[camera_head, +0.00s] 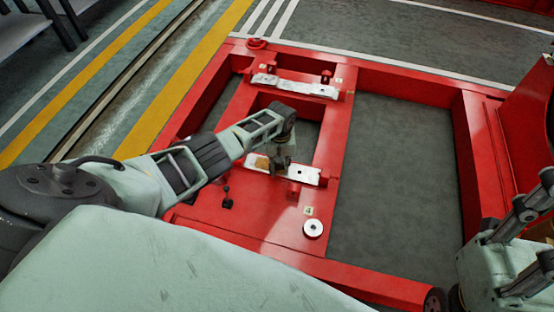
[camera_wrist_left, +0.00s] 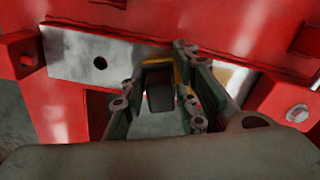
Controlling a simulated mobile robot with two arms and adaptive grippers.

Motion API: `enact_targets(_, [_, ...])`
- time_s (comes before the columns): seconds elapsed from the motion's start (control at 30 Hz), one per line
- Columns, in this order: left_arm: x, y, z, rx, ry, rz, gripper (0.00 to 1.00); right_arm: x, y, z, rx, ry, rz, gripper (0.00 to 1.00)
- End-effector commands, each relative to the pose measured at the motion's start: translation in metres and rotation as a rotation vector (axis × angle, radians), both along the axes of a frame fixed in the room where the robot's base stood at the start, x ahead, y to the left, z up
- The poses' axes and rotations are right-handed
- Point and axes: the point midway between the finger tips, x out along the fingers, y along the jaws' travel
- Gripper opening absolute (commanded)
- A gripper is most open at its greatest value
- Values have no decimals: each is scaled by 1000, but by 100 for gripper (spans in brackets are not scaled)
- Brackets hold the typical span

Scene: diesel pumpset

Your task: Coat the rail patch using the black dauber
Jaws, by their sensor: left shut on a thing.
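My left gripper (camera_head: 279,163) points down over the near white metal rail plate (camera_head: 305,175) on the red frame. In the left wrist view it is shut on a dark block (camera_wrist_left: 160,95), which looks like the black dauber. An orange-brown patch (camera_head: 261,162) shows on the rail plate just left of the fingers. A yellow-orange strip shows just past the block in the wrist view. Whether the block touches the rail is hidden by the fingers. My right gripper (camera_head: 543,225) is at the right edge, fingers spread, with its tips partly out of view.
A second white rail plate (camera_head: 295,86) with red bolts lies farther back. A small black upright piece (camera_head: 227,198) and a white round disc (camera_head: 313,228) sit on the red frame (camera_head: 270,240). A large open bay shows bare floor (camera_head: 400,180) on the right.

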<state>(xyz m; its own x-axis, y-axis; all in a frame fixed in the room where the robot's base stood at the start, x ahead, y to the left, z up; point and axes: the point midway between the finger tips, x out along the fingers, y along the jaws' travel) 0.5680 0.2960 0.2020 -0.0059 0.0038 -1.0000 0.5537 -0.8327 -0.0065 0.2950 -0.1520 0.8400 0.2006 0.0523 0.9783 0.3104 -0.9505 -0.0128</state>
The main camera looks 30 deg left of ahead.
Motion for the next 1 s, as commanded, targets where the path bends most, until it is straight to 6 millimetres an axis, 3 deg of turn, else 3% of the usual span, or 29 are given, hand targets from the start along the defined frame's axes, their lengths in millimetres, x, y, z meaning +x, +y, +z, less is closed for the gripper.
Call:
enact_targets(0.6, [5,-20,0,-1,1,0,7,-1,0,3,0,-9,1,39])
enact_targets(1.0, [1,-8,0,1,2,1,7,-1,0,5,0,2,0,39])
